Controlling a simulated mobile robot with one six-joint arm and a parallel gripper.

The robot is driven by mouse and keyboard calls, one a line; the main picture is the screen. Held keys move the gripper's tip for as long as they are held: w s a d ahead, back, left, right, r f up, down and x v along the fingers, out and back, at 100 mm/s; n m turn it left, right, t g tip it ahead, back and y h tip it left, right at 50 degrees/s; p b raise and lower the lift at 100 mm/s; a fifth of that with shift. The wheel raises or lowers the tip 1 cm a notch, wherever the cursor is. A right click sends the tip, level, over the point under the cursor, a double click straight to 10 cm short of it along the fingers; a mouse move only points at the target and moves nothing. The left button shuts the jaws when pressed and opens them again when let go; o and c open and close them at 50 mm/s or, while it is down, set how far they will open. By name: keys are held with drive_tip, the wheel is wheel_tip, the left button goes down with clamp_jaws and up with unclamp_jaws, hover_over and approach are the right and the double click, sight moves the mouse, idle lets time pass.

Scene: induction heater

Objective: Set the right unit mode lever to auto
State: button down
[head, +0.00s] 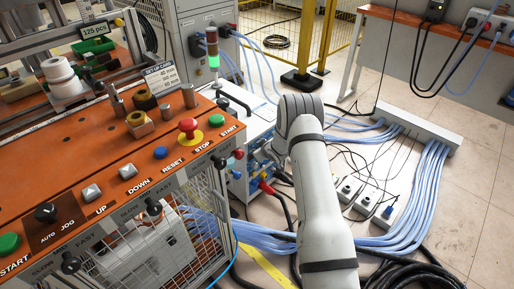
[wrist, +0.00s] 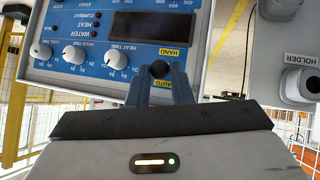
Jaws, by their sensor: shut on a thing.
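In the wrist view the heater unit's blue panel (wrist: 110,40) fills the upper left, its lettering upside down or tilted. The black mode lever knob (wrist: 160,69) sits between a yellow HAND label (wrist: 174,52) and a yellow AUTO label (wrist: 161,84). My gripper (wrist: 160,74) has its two blue fingers closed around the knob. The fingers partly cover the AUTO label and hide the lever's base, so its exact setting is unclear. In the head view the unit (head: 238,185) stands beyond the orange bench, and my arm hides the gripper and lever.
White dials (wrist: 116,59) and a dark display (wrist: 150,24) lie close to the fingers. A grey holder (wrist: 299,75) is at the right. The orange bench (head: 80,170) with buttons is left of my arm. Blue cables (head: 420,190) cover the floor at right.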

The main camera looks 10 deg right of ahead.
drive_tip(key=g+p, duration=0.1)
drive_tip(key=h+p, duration=0.1)
drive_tip(key=p, duration=0.1)
drive_tip(key=shift+w+a+r+g+p, duration=0.1)
drive_tip(key=shift+a+r+g+p, duration=0.2)
drive_tip(key=shift+r+g, duration=0.1)
drive_tip(key=shift+f, duration=0.15)
drive_tip(key=c, duration=1.3)
unclamp_jaws()
drive_tip(key=shift+d, duration=0.1)
drive_tip(key=shift+w, duration=0.1)
drive_tip(key=shift+r, duration=0.2)
drive_tip(key=v, duration=0.7)
drive_tip(key=shift+s+r+p, duration=0.25)
drive_tip(key=shift+p, duration=0.2)
